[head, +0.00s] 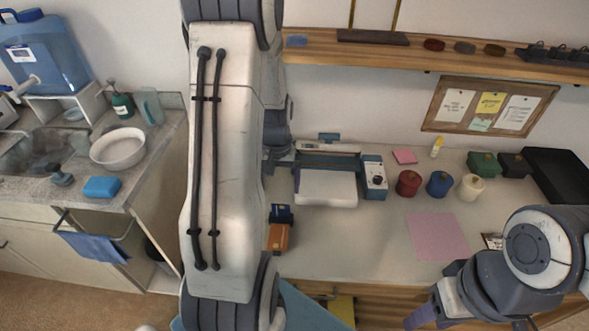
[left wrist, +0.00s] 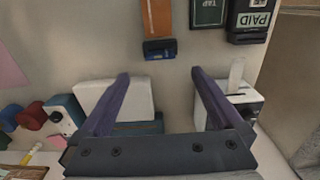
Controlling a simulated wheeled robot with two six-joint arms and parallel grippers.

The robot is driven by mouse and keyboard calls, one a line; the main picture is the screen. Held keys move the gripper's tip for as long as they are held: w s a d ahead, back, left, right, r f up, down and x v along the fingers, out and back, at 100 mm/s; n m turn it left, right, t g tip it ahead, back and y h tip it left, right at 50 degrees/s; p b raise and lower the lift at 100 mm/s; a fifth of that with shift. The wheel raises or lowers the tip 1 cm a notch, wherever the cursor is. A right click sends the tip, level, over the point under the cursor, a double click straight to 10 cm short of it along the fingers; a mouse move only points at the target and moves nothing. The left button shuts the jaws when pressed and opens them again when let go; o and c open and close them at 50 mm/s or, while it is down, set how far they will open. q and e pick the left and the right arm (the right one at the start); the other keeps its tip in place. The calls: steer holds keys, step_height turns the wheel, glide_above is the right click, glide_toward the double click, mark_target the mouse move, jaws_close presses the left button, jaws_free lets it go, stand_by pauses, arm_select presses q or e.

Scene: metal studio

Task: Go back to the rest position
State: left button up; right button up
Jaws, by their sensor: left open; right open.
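My left arm fills the middle of the head view from top to bottom; its gripper is hidden there. In the left wrist view my left gripper (left wrist: 160,75) is open, its two purple fingers apart with nothing between them, above the table. My right arm is at the lower right of the head view. Part of its purple gripper (head: 422,316) shows near the table's front edge; the rest is cut off by the frame, and no object is seen in it.
The desk (head: 345,238) holds a white-topped machine (head: 327,187), red (head: 408,183), blue (head: 439,184) and white spools (head: 472,187), and a pink sheet (head: 438,237). A shelf (head: 430,54) runs above. A sink counter (head: 125,180) stands at left.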

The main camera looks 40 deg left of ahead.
arm_select(q)
steer(key=s+d+r+m, duration=0.1)
steer(key=d+r+m, duration=0.25)
steer(key=d, duration=0.65)
steer(key=s+d+r+m, duration=0.1)
steer(key=d+r+m, duration=0.3)
steer(key=d, duration=0.6)
steer(key=s+d+r+m, duration=0.2)
steer(key=s+d+m, duration=0.1)
steer(key=s+d, duration=0.2)
steer(key=s+d+r+m+h, duration=0.1)
steer(key=s+d+r+m, duration=0.2)
steer(key=s+d, duration=0.3)
steer(key=s, duration=0.3)
